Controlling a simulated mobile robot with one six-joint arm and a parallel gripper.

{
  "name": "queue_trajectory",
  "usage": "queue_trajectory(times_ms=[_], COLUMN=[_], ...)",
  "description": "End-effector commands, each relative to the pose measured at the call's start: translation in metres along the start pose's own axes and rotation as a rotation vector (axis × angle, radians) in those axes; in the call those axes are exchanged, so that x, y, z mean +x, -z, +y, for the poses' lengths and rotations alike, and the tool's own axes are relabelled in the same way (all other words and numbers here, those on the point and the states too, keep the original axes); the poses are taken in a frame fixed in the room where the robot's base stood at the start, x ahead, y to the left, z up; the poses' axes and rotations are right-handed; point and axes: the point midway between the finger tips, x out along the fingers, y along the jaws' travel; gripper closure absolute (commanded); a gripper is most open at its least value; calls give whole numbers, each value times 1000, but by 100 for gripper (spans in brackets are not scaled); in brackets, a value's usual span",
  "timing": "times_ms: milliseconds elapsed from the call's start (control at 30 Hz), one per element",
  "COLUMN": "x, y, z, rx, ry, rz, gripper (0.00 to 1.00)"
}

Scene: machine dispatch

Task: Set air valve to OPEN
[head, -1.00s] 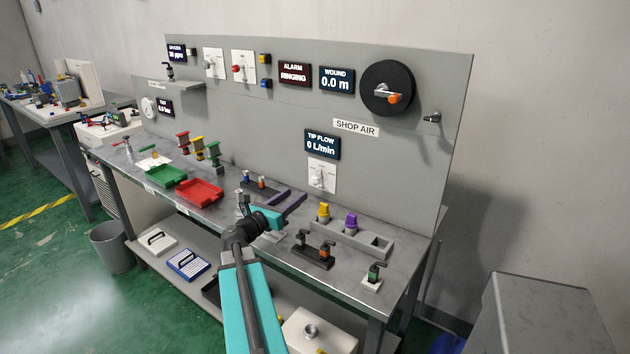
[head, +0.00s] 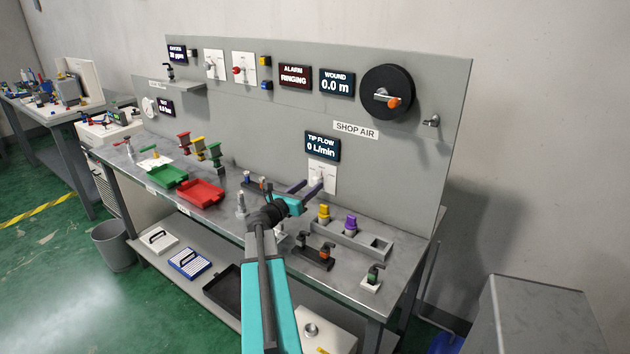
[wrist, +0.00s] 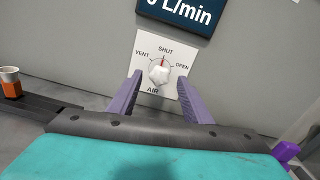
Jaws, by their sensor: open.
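The air valve is a white knob (wrist: 159,73) on a white plate (wrist: 143,47) marked VENT, SHUT, OPEN and AIR in the wrist view. Its red mark points up at SHUT. In the head view the plate (head: 331,174) is on the grey panel below the TIP FLOW display, partly hidden by my gripper. My gripper (wrist: 163,88) is open and empty, its two purple fingers pointing at the panel on either side of the knob. In the head view my gripper (head: 310,184) is in front of the plate. I cannot tell whether a finger touches the knob.
The TIP FLOW display (head: 322,146) reads 0 L/min. A grey holder (head: 374,252) with yellow and purple pieces stands on the bench to the right, below my gripper. A dark rack (head: 315,261) stands in front of it. Red (head: 201,192) and green trays (head: 167,177) lie left.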

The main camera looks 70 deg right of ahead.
Motion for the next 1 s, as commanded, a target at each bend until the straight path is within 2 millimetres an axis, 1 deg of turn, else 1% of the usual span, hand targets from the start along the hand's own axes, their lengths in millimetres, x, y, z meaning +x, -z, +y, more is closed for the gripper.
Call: queue_trajectory(times_ms=[33, 200, 400, 600, 867, 1000], x=[8, 26, 40, 45, 45, 45], y=[-1, -2, -1, 0, 0, 0], z=[1, 1, 1, 1, 1, 2], rx=[0, 0, 0, 0, 0, 0], ry=[1, 0, 0, -2, -2, -2], rz=[0, 0, -1, 0, 0, -1], gripper=[55, 55, 55, 55, 55, 79])
